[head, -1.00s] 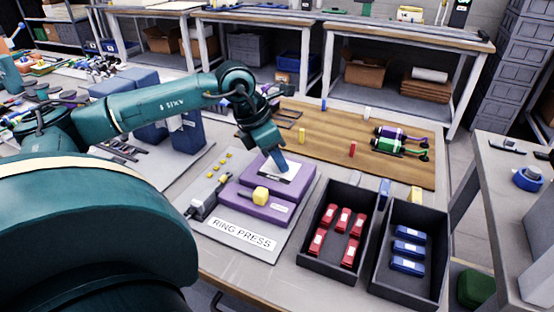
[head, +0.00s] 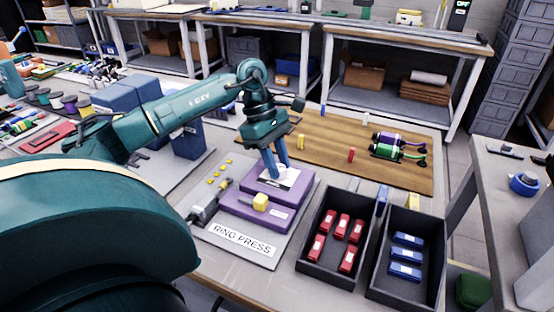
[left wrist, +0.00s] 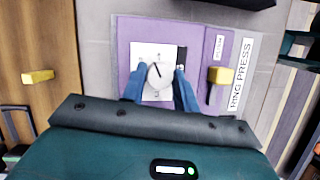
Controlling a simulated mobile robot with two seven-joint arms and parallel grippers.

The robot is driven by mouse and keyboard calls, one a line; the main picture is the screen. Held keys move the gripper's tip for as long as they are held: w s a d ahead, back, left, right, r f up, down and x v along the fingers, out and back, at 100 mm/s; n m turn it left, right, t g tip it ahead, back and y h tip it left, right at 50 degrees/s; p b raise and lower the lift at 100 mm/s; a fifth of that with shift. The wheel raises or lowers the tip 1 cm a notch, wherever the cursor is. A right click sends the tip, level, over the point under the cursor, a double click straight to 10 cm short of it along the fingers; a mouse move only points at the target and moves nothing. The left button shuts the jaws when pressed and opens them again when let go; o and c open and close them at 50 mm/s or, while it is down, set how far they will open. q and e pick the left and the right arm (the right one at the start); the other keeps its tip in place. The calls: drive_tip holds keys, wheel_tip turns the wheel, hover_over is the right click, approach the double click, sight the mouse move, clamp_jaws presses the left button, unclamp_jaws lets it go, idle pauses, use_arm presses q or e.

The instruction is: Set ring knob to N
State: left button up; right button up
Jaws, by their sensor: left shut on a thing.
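The ring press is a purple box (head: 240,207) on a grey plate with a "RING PRESS" label (head: 240,238). Its upper step carries a white dial plate (head: 290,178). The round pale ring knob (left wrist: 159,75) sits on this plate in the left wrist view, with a dark pointer mark toward its upper left. My left gripper (head: 277,172) comes down from above. Its blue fingers are shut on the knob, one on each side, in the left wrist view (left wrist: 159,82). The dial letters are too small to read surely. My right gripper is not in view.
A yellow block (head: 260,202) sits on the press's lower step, beside the dial. Black bins with red parts (head: 328,222) and blue parts (head: 407,240) stand to the right.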

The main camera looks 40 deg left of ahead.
use_arm(q)
drive_tip(key=m+g, duration=0.1)
drive_tip(key=m, duration=0.2)
drive_tip(key=shift+w, duration=0.15)
drive_tip(key=shift+m+g, duration=0.5)
drive_tip(key=shift+m, duration=0.4)
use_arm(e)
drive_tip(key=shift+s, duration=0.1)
use_arm(q)
drive_tip(key=shift+y, duration=0.3)
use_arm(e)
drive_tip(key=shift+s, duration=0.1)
use_arm(q)
drive_tip(key=o, duration=1)
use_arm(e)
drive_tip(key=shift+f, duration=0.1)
use_arm(q)
drive_tip(key=shift+p+v, duration=1.65)
drive_tip(key=shift+v, duration=4.95)
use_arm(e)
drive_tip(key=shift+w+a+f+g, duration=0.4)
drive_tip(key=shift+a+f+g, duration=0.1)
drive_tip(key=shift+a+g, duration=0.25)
